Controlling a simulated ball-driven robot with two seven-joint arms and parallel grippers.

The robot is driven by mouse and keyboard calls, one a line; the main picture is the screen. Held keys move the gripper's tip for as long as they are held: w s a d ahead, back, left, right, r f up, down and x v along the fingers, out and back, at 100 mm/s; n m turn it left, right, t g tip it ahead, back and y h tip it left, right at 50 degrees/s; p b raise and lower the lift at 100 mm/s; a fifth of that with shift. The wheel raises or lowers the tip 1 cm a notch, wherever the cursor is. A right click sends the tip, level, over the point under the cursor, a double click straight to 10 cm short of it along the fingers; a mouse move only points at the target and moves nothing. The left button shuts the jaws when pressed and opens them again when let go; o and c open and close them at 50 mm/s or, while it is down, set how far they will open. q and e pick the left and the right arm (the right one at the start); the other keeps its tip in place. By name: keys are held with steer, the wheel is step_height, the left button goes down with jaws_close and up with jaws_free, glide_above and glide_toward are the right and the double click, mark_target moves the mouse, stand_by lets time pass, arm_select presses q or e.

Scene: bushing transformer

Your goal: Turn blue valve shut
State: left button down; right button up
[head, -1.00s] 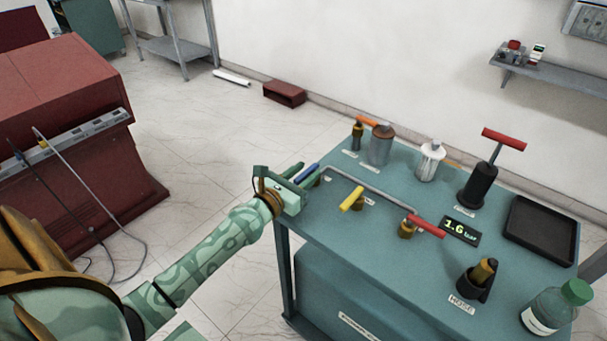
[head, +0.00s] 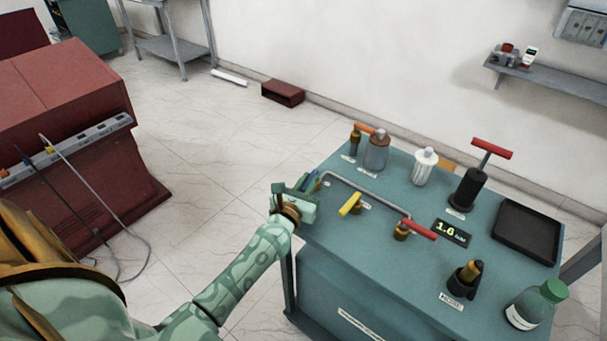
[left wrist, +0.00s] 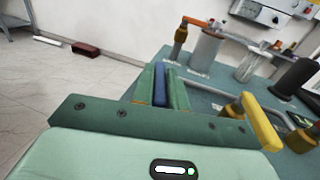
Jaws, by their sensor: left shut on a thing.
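The blue valve handle (head: 309,180) is at the left edge of the teal bench, at the left end of a grey pipe. In the left wrist view the blue handle (left wrist: 160,84) lies between the two green fingers. My left gripper (head: 308,184) is shut on it. The gripper hides much of the handle and the valve body under it. My right gripper is not in view.
On the teal bench (head: 400,270), a yellow-handled valve (head: 350,204) and a red-handled valve (head: 417,230) stand to the right along the pipe (head: 368,189). An orange-handled valve (head: 362,129) stands behind. A gauge (head: 452,233) reads about 1.6 or 1.8.

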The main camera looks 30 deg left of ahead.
arm_select(q)
steer(key=shift+w+d+r+n+y+p, duration=0.1)
steer(key=shift+d+n+y+p, duration=0.2)
steer(key=shift+n+y, duration=0.5)
steer(key=shift+w+d+n+g+y, duration=0.15)
steer(key=shift+n+g+y, duration=0.2)
steer(key=shift+y, duration=0.35)
steer(key=shift+s+d+n+g+y, duration=0.15)
steer(key=shift+n+g+y, duration=0.2)
steer(key=shift+y, duration=0.35)
steer(key=shift+w, duration=0.1)
steer(key=c, duration=1.4)
jaws_free()
